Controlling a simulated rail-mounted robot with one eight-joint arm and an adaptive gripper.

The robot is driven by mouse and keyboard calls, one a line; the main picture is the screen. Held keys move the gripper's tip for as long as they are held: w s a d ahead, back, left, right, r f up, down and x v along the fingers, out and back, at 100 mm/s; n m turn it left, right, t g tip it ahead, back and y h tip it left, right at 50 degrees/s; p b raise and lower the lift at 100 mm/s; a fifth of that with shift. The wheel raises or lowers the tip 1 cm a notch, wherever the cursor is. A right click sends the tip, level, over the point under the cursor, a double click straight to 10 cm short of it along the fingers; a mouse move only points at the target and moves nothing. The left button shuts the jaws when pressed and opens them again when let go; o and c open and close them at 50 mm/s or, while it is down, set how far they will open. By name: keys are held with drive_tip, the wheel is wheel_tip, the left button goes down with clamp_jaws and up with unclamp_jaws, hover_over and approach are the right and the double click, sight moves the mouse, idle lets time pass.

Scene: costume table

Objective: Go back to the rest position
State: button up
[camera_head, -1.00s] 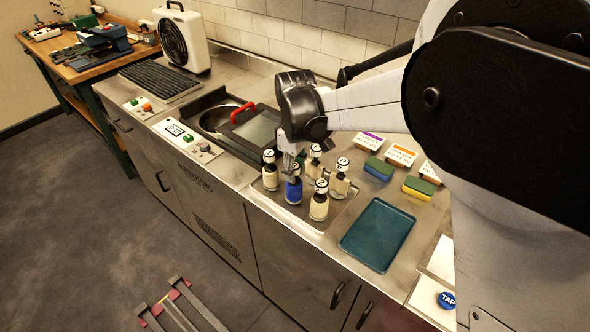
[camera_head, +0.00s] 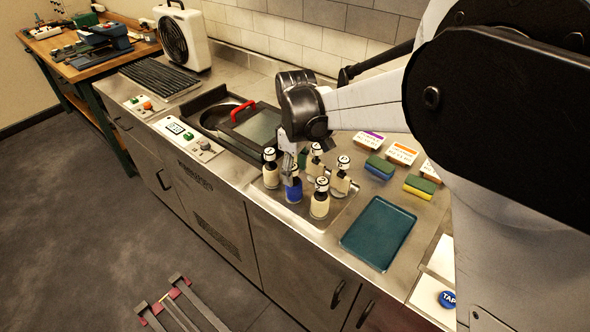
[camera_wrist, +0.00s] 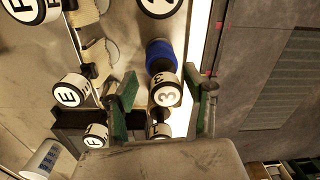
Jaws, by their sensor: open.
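My gripper (camera_head: 291,168) is pointed down just above the blue bottle (camera_head: 293,191) in the head view. In the wrist view, my gripper (camera_wrist: 165,100) has its two green-padded fingers apart, one on each side of the white cap marked 3 (camera_wrist: 166,90). The blue bottle body (camera_wrist: 160,54) shows beyond that cap. I cannot tell whether a finger touches the cap. The blue bottle stands upright among several cream bottles (camera_head: 319,206) with white lettered caps, on a metal tray (camera_head: 318,226).
A teal tray (camera_head: 378,233) lies right of the bottles. Sponges (camera_head: 420,187) and labelled cards (camera_head: 401,154) lie behind it. A lidded basin with a red handle (camera_head: 243,112) and a control panel (camera_head: 188,138) stand to the left. A fan heater (camera_head: 183,38) is at the back.

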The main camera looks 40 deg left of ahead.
drive_tip(key=shift+o, duration=1)
drive_tip(key=shift+r, duration=0.15)
drive_tip(key=shift+r+p, duration=1.3)
drive_tip(key=shift+r, duration=2.1)
